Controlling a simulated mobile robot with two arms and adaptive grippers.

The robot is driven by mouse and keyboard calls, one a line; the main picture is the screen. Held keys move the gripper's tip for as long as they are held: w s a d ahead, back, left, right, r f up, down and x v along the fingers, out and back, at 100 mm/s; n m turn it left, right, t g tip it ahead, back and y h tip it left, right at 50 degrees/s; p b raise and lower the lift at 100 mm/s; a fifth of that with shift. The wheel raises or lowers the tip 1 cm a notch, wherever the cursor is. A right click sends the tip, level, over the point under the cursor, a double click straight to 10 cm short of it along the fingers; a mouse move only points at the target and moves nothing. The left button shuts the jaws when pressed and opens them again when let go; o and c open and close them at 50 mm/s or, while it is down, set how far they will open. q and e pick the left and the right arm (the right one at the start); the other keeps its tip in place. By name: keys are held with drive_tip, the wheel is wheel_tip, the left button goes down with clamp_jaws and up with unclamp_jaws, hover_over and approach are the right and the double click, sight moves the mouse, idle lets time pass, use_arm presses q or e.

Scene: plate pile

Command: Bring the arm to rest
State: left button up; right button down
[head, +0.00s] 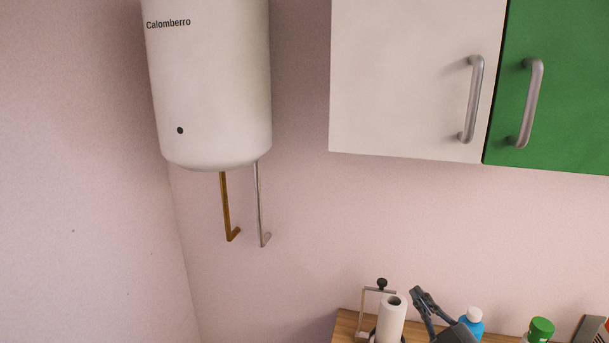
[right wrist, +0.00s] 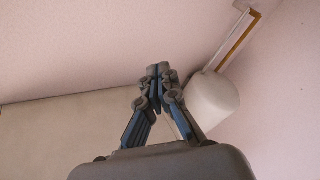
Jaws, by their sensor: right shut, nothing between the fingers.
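My right gripper (head: 418,293) shows at the bottom of the head view, pointing up and to the left, with its lower part cut off by the frame edge. In the right wrist view its fingertips (right wrist: 158,72) are together with nothing between them. It appears between the paper towel roll and the blue bottle, partly covering the bottle. My left gripper is not in view. No plates are in view.
A white water heater (head: 208,90) hangs on the wall, with two pipes below. White (head: 410,75) and green (head: 565,90) cabinets hang at upper right. The wooden counter (head: 347,322) holds a paper towel roll (head: 391,322), a blue bottle (head: 472,323) and a green-capped container (head: 541,328).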

drive_tip(key=s+f+m+g+h, duration=0.6)
drive_tip(key=s+f+m+g, duration=0.15)
drive_tip(key=s+f, duration=0.8)
drive_tip(key=s+a+f+m+g, duration=0.1)
drive_tip(key=s+a+f+g, duration=0.2)
drive_tip(key=s, duration=0.7)
drive_tip(key=s+a+f+g, duration=0.1)
drive_tip(key=s+f+g, duration=0.3)
drive_tip(key=s, duration=0.5)
wheel_tip(320, 180, down, 37)
drive_tip(key=s+g+b, duration=0.1)
drive_tip(key=g+b, duration=0.2)
drive_tip(key=b, duration=0.9)
drive_tip(key=s+d+f+b, duration=0.1)
drive_tip(key=s+f+b, duration=0.2)
drive_tip(key=s+f, duration=0.2)
drive_tip(key=s+d+f+b, duration=0.1)
drive_tip(key=s+f+b, duration=0.2)
drive_tip(key=f, duration=0.9)
drive_tip(key=s+d+f+b, duration=0.1)
drive_tip(key=s+f+b, duration=0.2)
drive_tip(key=s+f, duration=0.5)
drive_tip(key=shift+s+d+f+g, duration=0.25)
drive_tip(key=shift+s+f+g, duration=0.1)
drive_tip(key=shift+f, duration=0.1)
